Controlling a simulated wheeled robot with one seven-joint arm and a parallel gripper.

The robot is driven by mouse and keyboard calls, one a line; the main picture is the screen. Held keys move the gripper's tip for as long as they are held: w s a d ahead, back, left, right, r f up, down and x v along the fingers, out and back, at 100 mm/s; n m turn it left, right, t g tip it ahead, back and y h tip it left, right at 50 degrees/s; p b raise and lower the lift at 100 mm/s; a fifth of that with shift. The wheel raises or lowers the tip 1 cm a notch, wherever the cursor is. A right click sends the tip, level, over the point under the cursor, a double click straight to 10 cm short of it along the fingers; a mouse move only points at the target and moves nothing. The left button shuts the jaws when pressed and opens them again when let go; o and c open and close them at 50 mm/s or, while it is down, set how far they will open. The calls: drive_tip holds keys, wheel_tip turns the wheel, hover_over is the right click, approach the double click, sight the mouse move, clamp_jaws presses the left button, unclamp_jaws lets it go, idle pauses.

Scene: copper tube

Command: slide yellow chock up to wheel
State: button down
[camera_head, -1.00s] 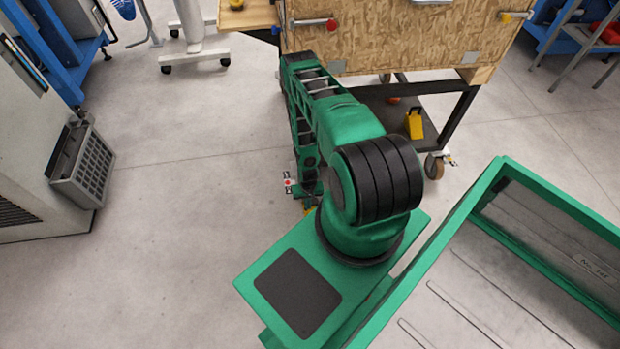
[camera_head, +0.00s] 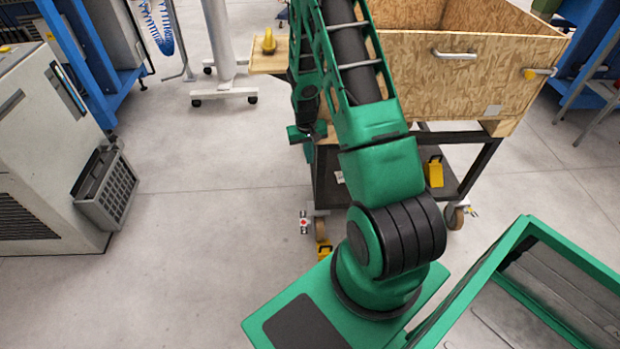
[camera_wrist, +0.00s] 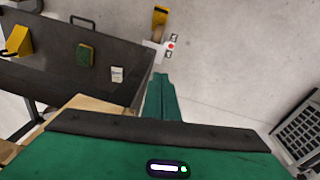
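A yellow chock (camera_head: 324,251) lies on the floor by the cart's near left wheel (camera_head: 321,230). It also shows at the top of the wrist view (camera_wrist: 160,16), close to the wheel; I cannot tell whether they touch. A red and white part (camera_head: 304,222) sits beside the wheel. My gripper (camera_head: 306,133) is up by the cart's left side, well clear of the chock. In the wrist view its green fingers (camera_wrist: 163,98) look pressed together, with nothing between them.
The cart's dark lower shelf (camera_wrist: 100,77) carries another yellow chock-like piece (camera_head: 434,172). A wooden crate (camera_head: 470,85) is on top. A second cart wheel (camera_head: 453,217) stands at right. A grey basket (camera_head: 106,192) hangs at left. The floor between is clear.

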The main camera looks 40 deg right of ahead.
drive_tip(key=s+a+r, duration=0.2)
drive_tip(key=s+r, duration=0.2)
drive_tip(key=r, duration=0.5)
drive_tip(key=s+a+r, duration=0.2)
drive_tip(key=s+r, duration=0.1)
drive_tip(key=r, duration=0.6)
drive_tip(key=s+a+r, duration=0.3)
drive_tip(key=s+r, duration=0.1)
drive_tip(key=r, duration=0.5)
drive_tip(key=s+a+r, duration=0.2)
drive_tip(key=s+r, duration=0.2)
drive_tip(key=s, duration=0.6)
drive_tip(key=s+a+r+m+y, duration=0.1)
drive_tip(key=s+r, duration=0.3)
drive_tip(key=s, duration=0.6)
drive_tip(key=shift+s+a, duration=0.4)
drive_tip(key=shift+a, duration=0.15)
